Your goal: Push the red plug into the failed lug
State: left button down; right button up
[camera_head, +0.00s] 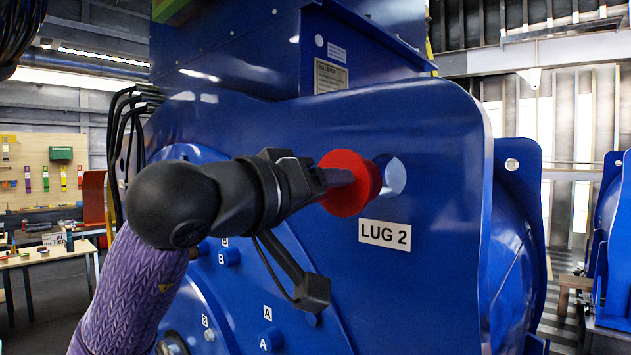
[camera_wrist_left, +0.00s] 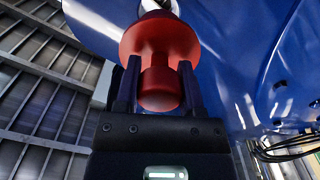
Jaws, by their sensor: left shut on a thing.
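The red plug (camera_head: 345,188) has a wide round flange and is held by my left gripper (camera_head: 333,178). In the left wrist view, the red plug (camera_wrist_left: 160,45) has its knob between the two fingers, and its flange faces away from my gripper. Lug 2 is a blue plate with a round hole (camera_head: 396,176), above a white "LUG 2" label (camera_head: 385,235). The plug overlaps the left part of the hole in the head view. Whether its tip touches or enters the hole is hidden by the flange. My right gripper is not in view.
The large blue motor housing (camera_head: 430,270) fills the middle. Black cables (camera_head: 125,130) hang at its left. Another lug with a hole (camera_head: 512,164) stands farther right. A workbench (camera_head: 45,255) and a tool board stand far left.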

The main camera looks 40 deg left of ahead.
aim_at(346, 205)
pick_arm(q)
jog(key=w+p, duration=0.1)
jog(key=w, duration=0.2)
jog(key=shift+w+d+r, duration=0.1)
jog(key=shift+w+d, duration=0.05)
jog(key=shift+w, duration=0.45)
jog(key=shift+p, duration=0.45)
dwell(0.6)
jog(key=shift+w+d+p, duration=0.15)
jog(key=shift+w+p, duration=0.6)
jog(key=shift+w, duration=0.75)
jog(key=shift+w+d+p, duration=0.1)
jog(key=shift+w+p, duration=0.65)
jog(key=shift+w, duration=0.75)
jog(key=shift+c, duration=0.6)
grip_release()
